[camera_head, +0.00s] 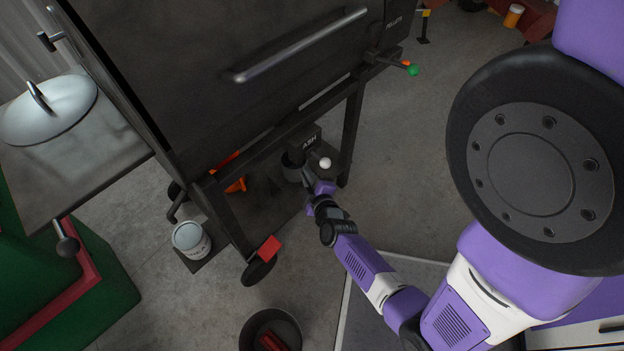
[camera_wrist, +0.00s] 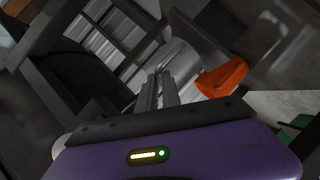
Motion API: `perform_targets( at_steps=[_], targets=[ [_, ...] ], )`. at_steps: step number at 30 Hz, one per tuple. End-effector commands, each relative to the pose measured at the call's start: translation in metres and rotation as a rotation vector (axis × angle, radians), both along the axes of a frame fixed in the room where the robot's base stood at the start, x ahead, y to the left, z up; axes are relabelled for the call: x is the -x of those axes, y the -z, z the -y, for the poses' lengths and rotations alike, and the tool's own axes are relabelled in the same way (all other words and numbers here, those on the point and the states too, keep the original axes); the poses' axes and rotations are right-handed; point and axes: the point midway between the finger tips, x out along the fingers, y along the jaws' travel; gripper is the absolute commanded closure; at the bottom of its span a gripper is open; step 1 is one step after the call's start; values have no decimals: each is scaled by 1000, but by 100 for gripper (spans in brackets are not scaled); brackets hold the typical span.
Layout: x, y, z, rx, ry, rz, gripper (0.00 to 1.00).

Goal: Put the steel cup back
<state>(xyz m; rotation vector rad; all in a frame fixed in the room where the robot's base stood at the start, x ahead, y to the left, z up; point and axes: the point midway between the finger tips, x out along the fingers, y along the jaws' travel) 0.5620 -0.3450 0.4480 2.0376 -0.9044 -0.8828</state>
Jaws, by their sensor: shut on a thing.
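The steel cup (camera_wrist: 183,62) is a grey metal cylinder just past my fingertips in the wrist view. My gripper (camera_wrist: 160,76) is shut on it, with the fingers close together at its near side. In the head view my gripper (camera_head: 307,177) reaches in under the grill, and the cup (camera_head: 291,168) shows as a small dark grey shape at the fingertips, just below the box marked ASH (camera_head: 308,141). The cup is partly hidden by the box and my gripper. I cannot tell whether it touches anything above it.
The black grill (camera_head: 240,60) stands over the cup, its frame legs and lower shelf around my gripper. A white bucket (camera_head: 191,240) and dark pot (camera_head: 270,330) stand on the floor.

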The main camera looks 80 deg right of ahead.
Motion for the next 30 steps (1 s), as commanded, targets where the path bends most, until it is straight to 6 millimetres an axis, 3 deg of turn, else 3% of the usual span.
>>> perform_targets(
  at_steps=[9,16,29,30],
  targets=[
    [-20,0,12,1,0,1,100],
    [-18,14,11,0,-2,-1,100],
    [-18,16,11,1,-1,0,100],
    [-18,16,11,1,-1,0,86]
  ],
)
